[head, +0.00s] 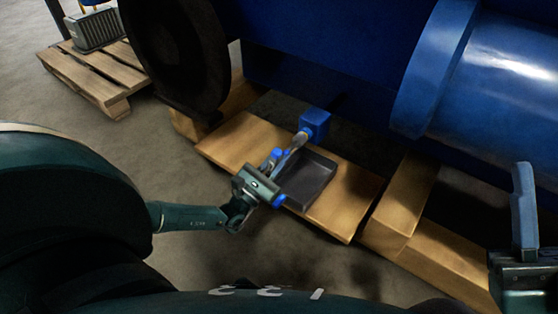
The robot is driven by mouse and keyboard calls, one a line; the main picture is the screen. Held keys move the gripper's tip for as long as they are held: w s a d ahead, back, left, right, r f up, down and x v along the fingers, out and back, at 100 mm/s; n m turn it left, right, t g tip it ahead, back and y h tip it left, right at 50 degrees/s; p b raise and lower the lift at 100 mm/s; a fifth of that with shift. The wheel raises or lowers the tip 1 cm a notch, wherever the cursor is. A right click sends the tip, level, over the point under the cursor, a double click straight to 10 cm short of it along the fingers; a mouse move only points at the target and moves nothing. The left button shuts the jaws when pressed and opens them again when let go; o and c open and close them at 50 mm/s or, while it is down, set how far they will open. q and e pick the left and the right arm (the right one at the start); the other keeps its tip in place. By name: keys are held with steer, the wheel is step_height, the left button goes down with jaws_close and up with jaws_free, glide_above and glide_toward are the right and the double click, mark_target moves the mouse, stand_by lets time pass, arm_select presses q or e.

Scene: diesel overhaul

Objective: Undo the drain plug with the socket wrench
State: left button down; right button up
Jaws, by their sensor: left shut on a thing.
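The socket wrench (297,144) shows as a short silvery bar beneath the blue engine. Its far end meets a blue block (316,122) low on the engine; I cannot tell whether the socket sits on the plug. The drain plug itself is hidden at that end. My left gripper (278,176), with blue fingertips, is shut on the near end of the wrench, above the edge of the dark drain tray. My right gripper (524,210) is at the right edge, far from the wrench; only one blue-grey finger shows clearly, so its opening is unclear.
A dark shallow tray (318,172) lies on a wooden board (232,140) under the engine (300,40). Wooden beams (400,205) stand to its right and a dark round wheel-like part (180,50) to its left. A pallet (90,75) with a grey ribbed part is at upper left. Floor between is clear.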

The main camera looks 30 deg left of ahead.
arm_select(q)
steer(key=shift+r+n+y, duration=0.1)
steer(key=shift+n+y, duration=0.6)
steer(key=shift+n, duration=0.5)
